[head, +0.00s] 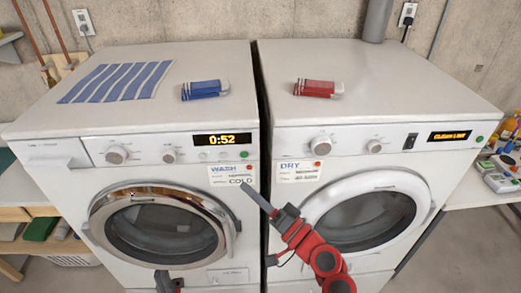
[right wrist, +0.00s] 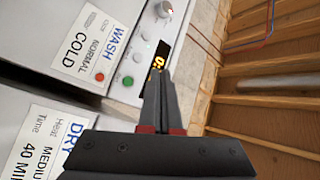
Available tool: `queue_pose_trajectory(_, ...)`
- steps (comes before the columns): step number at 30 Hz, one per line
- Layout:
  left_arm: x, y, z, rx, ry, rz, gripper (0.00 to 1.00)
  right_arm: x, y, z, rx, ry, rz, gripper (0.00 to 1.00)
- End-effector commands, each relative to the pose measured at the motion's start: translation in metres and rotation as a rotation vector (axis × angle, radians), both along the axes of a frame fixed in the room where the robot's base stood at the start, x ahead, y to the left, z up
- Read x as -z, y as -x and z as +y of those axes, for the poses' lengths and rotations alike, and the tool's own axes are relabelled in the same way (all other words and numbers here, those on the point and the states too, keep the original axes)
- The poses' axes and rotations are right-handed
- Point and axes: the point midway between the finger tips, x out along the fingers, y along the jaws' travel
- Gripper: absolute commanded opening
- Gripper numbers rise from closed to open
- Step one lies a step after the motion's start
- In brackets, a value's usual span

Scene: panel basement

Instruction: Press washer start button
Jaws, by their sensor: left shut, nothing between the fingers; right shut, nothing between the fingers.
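The white washer (head: 50,190) stands on the left. Its panel has a display (head: 222,139) reading 0:52 and a green button (head: 244,154) just below the display's right end. The right wrist view also shows this green button (right wrist: 127,82), beside the fingers. My right gripper (head: 243,184) is shut and empty, its tips in front of the washer's WASH card, below the green button. In the right wrist view its fingers (right wrist: 163,73) overlap the display; contact cannot be told. My left gripper (head: 168,274) is shut and empty, low before the washer, partly cut off by the frame.
The dryer (head: 390,160) stands close on the right with a DRY card (head: 300,171). A striped cloth (head: 117,82) and blue pack (head: 205,90) lie on the washer, a red pack (head: 318,88) on the dryer. A cluttered table (head: 490,195) is at right.

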Motion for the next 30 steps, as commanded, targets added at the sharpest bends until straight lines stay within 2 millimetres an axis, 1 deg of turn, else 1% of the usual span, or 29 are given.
queue_pose_trajectory(3, -0.001, 0.0, 0.0, 0.0, 0.0, 0.0, 0.0, -0.003, 0.004, 0.003, -0.018, 0.004, -0.004, 0.0)
queue_pose_trajectory(10, 0.0, 0.0, 0.0, 0.0, 0.0, 0.0, 0.0, -0.002, 0.003, 0.003, -0.016, 0.004, -0.004, 0.0)
queue_pose_trajectory(17, -0.001, 0.0, 0.0, 0.0, 0.0, 0.0, 0.0, -0.003, -0.002, 0.002, -0.014, 0.004, -0.005, 0.0)
queue_pose_trajectory(23, -0.003, 0.0, 0.0, 0.0, 0.0, 0.0, 0.0, -0.002, -0.02, 0.002, -0.013, 0.005, -0.004, 0.0)
queue_pose_trajectory(30, -0.004, 0.0, 0.0, 0.0, 0.0, 0.0, 0.0, -0.002, -0.054, 0.003, -0.015, 0.003, -0.003, 0.0)
